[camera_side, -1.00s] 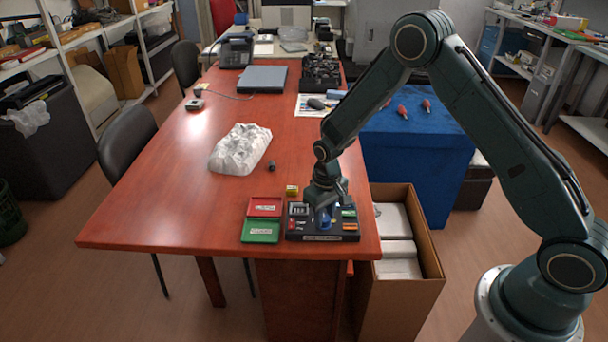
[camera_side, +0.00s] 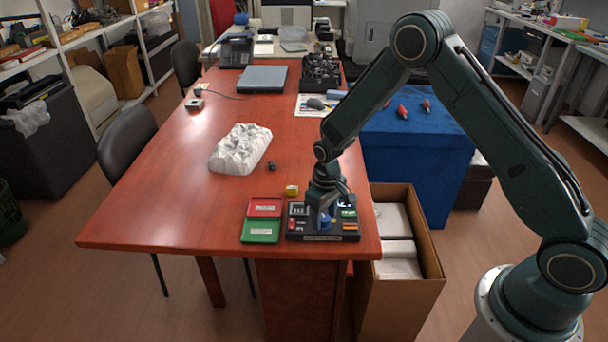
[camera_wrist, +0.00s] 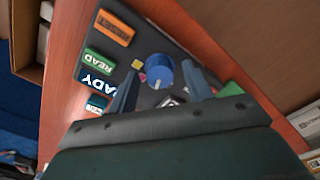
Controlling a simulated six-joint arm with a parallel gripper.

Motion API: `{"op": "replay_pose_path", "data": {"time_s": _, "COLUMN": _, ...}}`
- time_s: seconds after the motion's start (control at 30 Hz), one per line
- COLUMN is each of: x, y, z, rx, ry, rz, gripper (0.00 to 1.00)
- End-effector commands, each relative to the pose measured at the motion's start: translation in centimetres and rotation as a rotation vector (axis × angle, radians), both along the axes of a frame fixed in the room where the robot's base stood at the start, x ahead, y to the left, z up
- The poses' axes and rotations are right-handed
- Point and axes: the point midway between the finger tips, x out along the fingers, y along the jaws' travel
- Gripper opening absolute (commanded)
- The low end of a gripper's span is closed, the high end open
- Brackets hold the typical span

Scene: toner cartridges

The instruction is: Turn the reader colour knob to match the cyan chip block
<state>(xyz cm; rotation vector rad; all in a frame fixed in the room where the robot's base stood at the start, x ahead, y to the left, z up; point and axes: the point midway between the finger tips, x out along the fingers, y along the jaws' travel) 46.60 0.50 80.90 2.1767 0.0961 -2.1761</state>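The reader (camera_side: 296,234) is a dark box at the near edge of the red table. Its blue colour knob (camera_wrist: 160,71) shows in the wrist view, with small yellow and magenta marks (camera_wrist: 140,71) beside it. My gripper (camera_wrist: 160,72) is open, with one finger on each side of the knob and visible gaps between them. In the side view my gripper (camera_side: 323,210) points down over the reader and partly covers it. I cannot make out a cyan chip block for certain; a small yellow block (camera_side: 292,190) stands behind the reader.
A red tray (camera_side: 265,207) and a green tray (camera_side: 260,231) lie left of the reader. The wrist view shows a READY display (camera_wrist: 97,78), a green READ button (camera_wrist: 98,60) and an orange button (camera_wrist: 114,27). An open carton (camera_side: 432,262) stands right of the table.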

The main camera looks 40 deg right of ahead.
Motion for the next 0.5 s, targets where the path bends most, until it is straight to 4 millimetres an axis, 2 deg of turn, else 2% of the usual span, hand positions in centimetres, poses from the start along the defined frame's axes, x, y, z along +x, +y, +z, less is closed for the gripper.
{"op": "replay_pose_path", "data": {"time_s": 0.27, "x": 0.0, "y": 0.0, "z": 0.2, "rx": 0.0, "ry": 0.0, "rz": -0.001, "gripper": 0.5}}
{"op": "replay_pose_path", "data": {"time_s": 0.5, "x": 0.1, "y": 0.0, "z": 1.7, "rx": 0.0, "ry": -0.003, "rz": -0.001, "gripper": 0.5}}
